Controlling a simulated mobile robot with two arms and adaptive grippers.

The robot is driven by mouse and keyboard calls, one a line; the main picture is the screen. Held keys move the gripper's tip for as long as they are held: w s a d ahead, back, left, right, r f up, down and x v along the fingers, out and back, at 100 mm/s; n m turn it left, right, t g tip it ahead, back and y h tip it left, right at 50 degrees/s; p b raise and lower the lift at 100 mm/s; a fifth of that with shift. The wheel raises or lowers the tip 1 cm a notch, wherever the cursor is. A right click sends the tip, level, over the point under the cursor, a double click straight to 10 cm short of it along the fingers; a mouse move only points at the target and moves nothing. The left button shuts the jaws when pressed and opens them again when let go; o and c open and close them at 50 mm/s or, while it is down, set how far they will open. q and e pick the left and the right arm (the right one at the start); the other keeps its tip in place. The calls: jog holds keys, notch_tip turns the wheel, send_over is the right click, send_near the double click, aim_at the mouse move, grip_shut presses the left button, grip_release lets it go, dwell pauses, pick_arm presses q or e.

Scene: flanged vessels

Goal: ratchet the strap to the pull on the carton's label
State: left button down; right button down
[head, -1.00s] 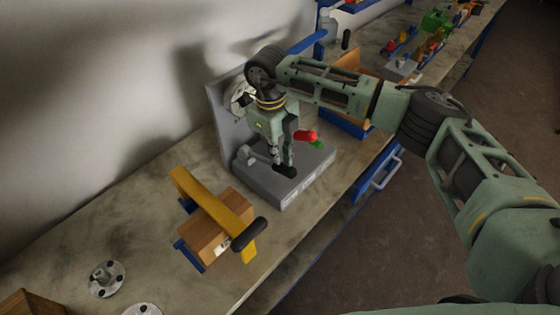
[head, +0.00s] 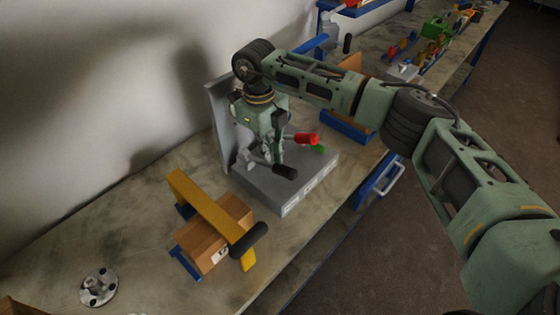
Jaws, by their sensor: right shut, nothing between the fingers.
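A brown carton (head: 201,244) stands on the bench, held in a small blue stand. A yellow strap (head: 203,207) runs across it, with a black ratchet handle (head: 249,240) at its near right end. A small white label (head: 219,254) shows on the carton's front, partly hidden by the strap and handle. My right gripper (head: 264,162) is shut and empty, pointing down over a grey fixture (head: 290,196) behind and right of the carton. Its fingertips are close to a lever with a black grip (head: 285,171); I cannot tell whether they touch. My left gripper is not in view.
The fixture has an upright back plate and red and green knobs (head: 307,139). A round metal flange (head: 98,287) lies at front left. A blue-based stand (head: 348,126) is behind my right arm.

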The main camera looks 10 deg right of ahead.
aim_at(265, 162)
notch_tip(265, 162, up, 12)
jog(key=w, duration=0.1)
jog(key=shift+a, duration=0.35)
jog(key=shift+f, duration=0.1)
dwell(1.0)
